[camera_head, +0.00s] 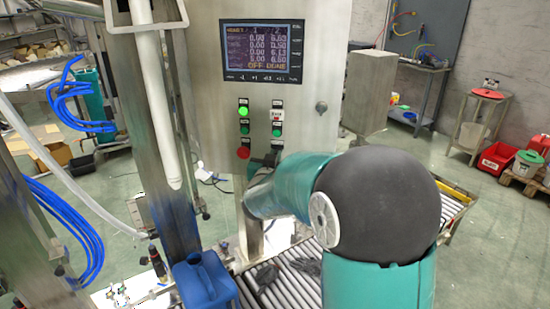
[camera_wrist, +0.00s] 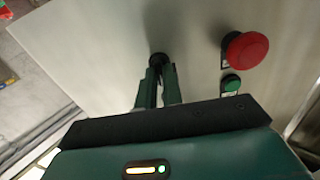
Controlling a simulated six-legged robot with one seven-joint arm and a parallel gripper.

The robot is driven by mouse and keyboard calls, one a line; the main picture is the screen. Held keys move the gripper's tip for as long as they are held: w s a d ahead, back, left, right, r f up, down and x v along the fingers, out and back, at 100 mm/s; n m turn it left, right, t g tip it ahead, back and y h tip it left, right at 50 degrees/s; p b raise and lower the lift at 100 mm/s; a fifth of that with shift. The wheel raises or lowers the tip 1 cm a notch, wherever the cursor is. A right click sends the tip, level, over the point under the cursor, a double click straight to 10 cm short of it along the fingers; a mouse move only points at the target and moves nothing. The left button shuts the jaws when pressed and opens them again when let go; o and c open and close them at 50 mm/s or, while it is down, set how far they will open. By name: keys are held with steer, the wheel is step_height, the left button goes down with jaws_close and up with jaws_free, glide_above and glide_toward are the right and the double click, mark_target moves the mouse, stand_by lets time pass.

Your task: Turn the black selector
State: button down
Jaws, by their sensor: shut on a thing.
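The black selector (camera_wrist: 158,58) is a small round dark knob on the steel panel, seen at the fingertips in the wrist view. My gripper (camera_wrist: 159,74) reaches it with two dark green fingers, shut on the knob, one finger on each side. The fingertips cover part of the knob, and its pointer direction cannot be made out. In the head view my gripper (camera_head: 268,160) is at the lower part of the control panel (camera_head: 215,60), and it hides the selector there.
A red mushroom button (camera_wrist: 245,50) and a green button (camera_wrist: 231,84) are close to the right of my fingers in the wrist view. A screen (camera_head: 262,52) and a lit green button (camera_head: 243,111) are higher up. A blue canister (camera_head: 205,282) stands below by the roller conveyor (camera_head: 290,285).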

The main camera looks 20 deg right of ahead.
steer(key=shift+w+a+f+n, duration=0.1)
steer(key=shift+n, duration=4.8)
steer(key=c, duration=1.5)
jaws_free()
steer(key=shift+c, duration=0.2)
steer(key=v, duration=1.4)
